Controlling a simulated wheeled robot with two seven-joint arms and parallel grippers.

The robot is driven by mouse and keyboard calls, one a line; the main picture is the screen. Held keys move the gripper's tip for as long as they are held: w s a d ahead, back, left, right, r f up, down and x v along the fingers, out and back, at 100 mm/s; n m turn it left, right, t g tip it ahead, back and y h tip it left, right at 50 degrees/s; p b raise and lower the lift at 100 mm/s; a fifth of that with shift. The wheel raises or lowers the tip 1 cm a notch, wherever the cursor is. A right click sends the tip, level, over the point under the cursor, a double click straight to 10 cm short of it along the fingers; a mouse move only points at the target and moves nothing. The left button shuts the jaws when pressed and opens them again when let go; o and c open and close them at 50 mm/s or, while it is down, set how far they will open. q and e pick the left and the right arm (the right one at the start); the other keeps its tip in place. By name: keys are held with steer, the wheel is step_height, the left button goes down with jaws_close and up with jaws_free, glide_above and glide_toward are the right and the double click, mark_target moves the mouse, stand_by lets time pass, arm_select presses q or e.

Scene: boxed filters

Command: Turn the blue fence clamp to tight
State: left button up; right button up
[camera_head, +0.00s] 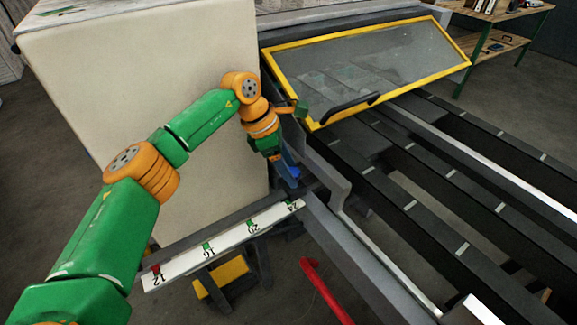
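The blue fence clamp (287,172) shows as a small blue piece low beside the cream cabinet, near the upper end of the white scale. It is partly hidden by my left gripper. My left gripper (276,158) is at the end of the green and orange arm, pointing down right at the clamp. Its fingers are too small and covered to tell whether they are open or shut, or whether they touch the clamp. The clamp's setting cannot be made out. My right gripper is not in view.
A cream cabinet (200,60) stands close behind my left arm. A yellow-framed clear guard (400,50) with a black handle (346,108) is right of the gripper. A white numbered scale (220,240), a red bar (325,290) and a yellow block (222,277) lie below. Dark rails (450,180) fill the right.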

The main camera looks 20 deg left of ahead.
arm_select(q)
steer(key=b+v, duration=0.1)
steer(key=v, duration=0.6)
stand_by(0.5)
